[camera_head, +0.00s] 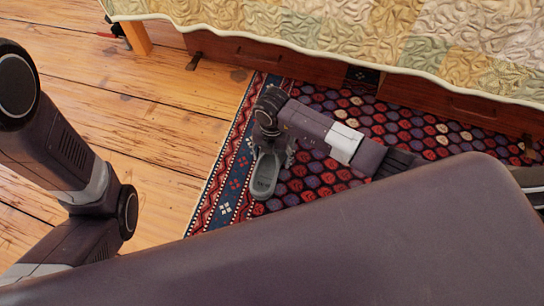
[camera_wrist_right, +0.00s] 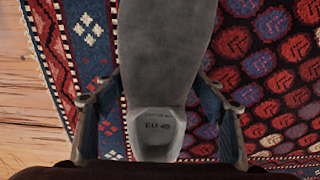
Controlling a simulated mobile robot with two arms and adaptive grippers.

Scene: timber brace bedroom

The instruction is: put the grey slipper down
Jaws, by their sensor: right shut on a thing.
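The grey slipper (camera_head: 264,180) is over the patterned rug near its left border in the head view. My right gripper (camera_head: 272,155) is shut on it, reaching down from above its far end. In the right wrist view the slipper (camera_wrist_right: 166,50) runs up the middle, its end marked "EU 40" nearest the camera. The fingers of my right gripper (camera_wrist_right: 162,95) lie on either side of it. I cannot tell whether its sole touches the rug. My left arm shows at the left of the head view, but its gripper is out of view.
The red and blue rug (camera_head: 228,180) lies on a plank floor (camera_head: 150,120), with bare boards to the left. A bed with a quilt (camera_head: 330,30) and a low wooden side rail (camera_head: 270,62) stands behind. My own body hides the near floor.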

